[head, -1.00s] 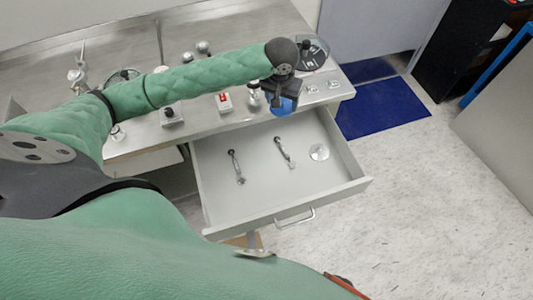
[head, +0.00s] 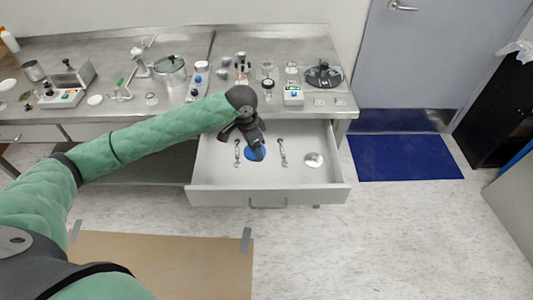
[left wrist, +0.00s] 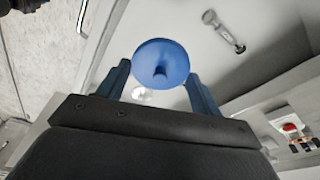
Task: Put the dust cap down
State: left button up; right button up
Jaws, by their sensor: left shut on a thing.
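The dust cap is a blue disc; it shows in the left wrist view (left wrist: 160,62) between the fingers and in the head view (head: 256,153) over the open drawer. My left gripper (head: 252,146) is shut on the dust cap; its two fingers flank the disc in the left wrist view (left wrist: 158,84). Whether the cap touches the drawer floor cannot be told. The open drawer (head: 215,175) holds two metal fittings, one left (head: 237,153) and one right (head: 282,152) of the cap, and a pale round disc (head: 313,160). My right gripper is not in view.
A blue mat (head: 405,158) lies on the floor at right. The drawer's front is clear.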

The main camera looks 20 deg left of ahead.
pick_arm(q)
jog(key=w+f+m+g+b, duration=0.2)
jog(key=w+f+m+b, duration=0.25)
jog(key=m, duration=0.85)
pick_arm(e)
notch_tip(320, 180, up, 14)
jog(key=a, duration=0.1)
pick_arm(q)
jog(key=p, duration=0.2)
send_over(260, 172)
jog(key=shift+m, duration=0.4)
notch_tip(260, 172, down, 6)
jog(key=shift+w+a+f, duration=0.15)
jog(key=shift+f, duration=0.05)
jog(key=shift+f+p, duration=0.7)
jog(key=shift+f, duration=1.4)
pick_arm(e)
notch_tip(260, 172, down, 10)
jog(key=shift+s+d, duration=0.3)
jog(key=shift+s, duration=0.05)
pick_arm(q)
jog(key=shift+f, duration=0.1)
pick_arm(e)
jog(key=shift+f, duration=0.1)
pick_arm(q)
jog(key=o, duration=1)
jog(key=shift+o, duration=0.2)
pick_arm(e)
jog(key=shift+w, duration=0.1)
